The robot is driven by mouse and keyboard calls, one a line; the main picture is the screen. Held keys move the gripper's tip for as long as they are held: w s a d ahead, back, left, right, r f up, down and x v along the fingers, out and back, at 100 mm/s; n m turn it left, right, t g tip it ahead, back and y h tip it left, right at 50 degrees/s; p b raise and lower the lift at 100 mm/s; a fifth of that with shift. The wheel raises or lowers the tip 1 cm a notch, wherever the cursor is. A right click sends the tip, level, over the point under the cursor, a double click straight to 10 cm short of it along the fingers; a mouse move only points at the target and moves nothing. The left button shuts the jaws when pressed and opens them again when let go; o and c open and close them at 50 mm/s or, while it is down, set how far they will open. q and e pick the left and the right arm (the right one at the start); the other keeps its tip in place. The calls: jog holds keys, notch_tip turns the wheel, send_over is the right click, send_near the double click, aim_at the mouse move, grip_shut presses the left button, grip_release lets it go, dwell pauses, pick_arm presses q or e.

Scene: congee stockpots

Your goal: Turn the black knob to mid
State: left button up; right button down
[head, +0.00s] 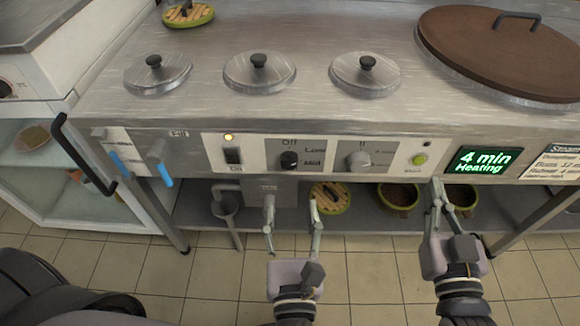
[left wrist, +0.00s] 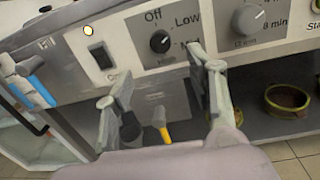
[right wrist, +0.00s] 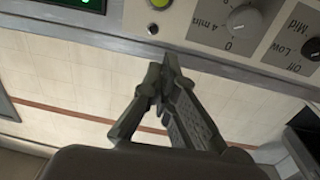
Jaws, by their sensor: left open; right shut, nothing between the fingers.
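The black knob (head: 289,160) is on the front panel of the steel cooker. Labels Off, Low and Mid stand around it. In the left wrist view the black knob (left wrist: 160,42) sits beyond the fingers; I cannot tell for certain where its pointer aims. It shows partly at the right edge of the right wrist view (right wrist: 312,49). My left gripper (head: 291,203) is open and empty, below and in front of the knob, apart from it.
A grey timer knob (head: 358,160) is right of the black knob. A black switch (head: 233,155) with an orange lamp is left of it. A green button (head: 420,160) and a display (head: 483,161) reading "4 min Heating" are further right. A lower shelf (head: 365,222) holds bowls.

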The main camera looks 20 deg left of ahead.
aim_at(289, 165)
pick_arm(q)
jog(key=x, duration=1)
jog(key=shift+x, duration=0.75)
pick_arm(e)
jog(key=shift+a+r+t, duration=0.1)
jog(key=shift+r+t, duration=0.6)
jog(key=shift+r, duration=0.35)
pick_arm(q)
jog(key=shift+c, duration=0.2)
jog(key=c, duration=1.1)
pick_arm(e)
jog(key=shift+f, duration=0.1)
